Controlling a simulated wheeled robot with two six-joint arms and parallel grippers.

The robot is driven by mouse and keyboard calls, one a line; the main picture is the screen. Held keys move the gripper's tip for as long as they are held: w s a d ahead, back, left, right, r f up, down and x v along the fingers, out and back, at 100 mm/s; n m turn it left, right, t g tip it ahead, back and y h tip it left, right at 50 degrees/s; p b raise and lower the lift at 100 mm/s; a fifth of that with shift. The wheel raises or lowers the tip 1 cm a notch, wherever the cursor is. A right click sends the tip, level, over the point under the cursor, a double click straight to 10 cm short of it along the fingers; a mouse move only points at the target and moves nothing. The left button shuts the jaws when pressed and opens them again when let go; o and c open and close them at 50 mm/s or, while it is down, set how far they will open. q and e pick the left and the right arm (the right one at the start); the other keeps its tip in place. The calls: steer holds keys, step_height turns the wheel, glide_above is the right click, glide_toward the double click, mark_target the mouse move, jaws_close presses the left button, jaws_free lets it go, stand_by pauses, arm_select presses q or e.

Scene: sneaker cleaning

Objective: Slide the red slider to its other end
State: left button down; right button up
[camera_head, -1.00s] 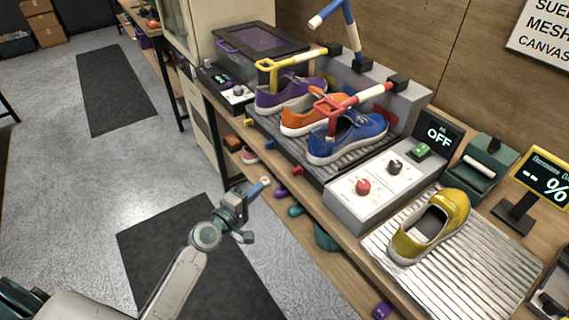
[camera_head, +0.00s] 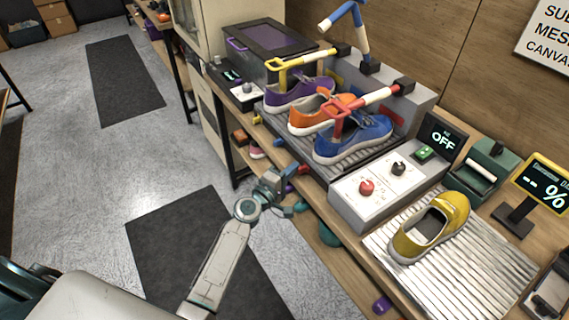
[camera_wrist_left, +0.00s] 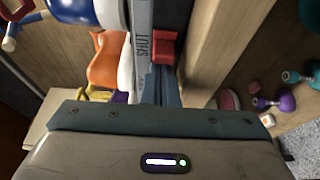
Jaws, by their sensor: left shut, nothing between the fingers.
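The red slider (camera_wrist_left: 166,48) is a small red block on the front edge of the shoe machine. In the left wrist view it sits beside a grey strip marked SHUT (camera_wrist_left: 142,45). It also shows in the head view (camera_head: 303,169), low on the machine's front side. My left gripper (camera_head: 281,169) is shut and empty, just left of the slider in the head view. In the left wrist view its blue-grey fingertips (camera_wrist_left: 159,72) are right by the slider; I cannot tell if they touch it. My right gripper is not in view.
Purple (camera_head: 300,92), orange (camera_head: 312,113) and blue (camera_head: 352,138) sneakers stand on the machine's ribbed bed, under yellow and red handles. A control box (camera_head: 345,203) with knobs is to the right. Dumbbells (camera_wrist_left: 287,88) lie lower down.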

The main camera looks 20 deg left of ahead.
mark_target(311, 173)
arm_select(q)
steer(key=shift+d, duration=0.1)
steer(key=shift+f, duration=0.1)
steer(key=s+d, duration=0.1)
steer(key=d, duration=0.1)
steer(key=s+d, duration=0.2)
steer(key=shift+s+b, duration=0.1)
steer(key=shift+b, duration=0.2)
steer(key=shift+a+f, duration=0.15)
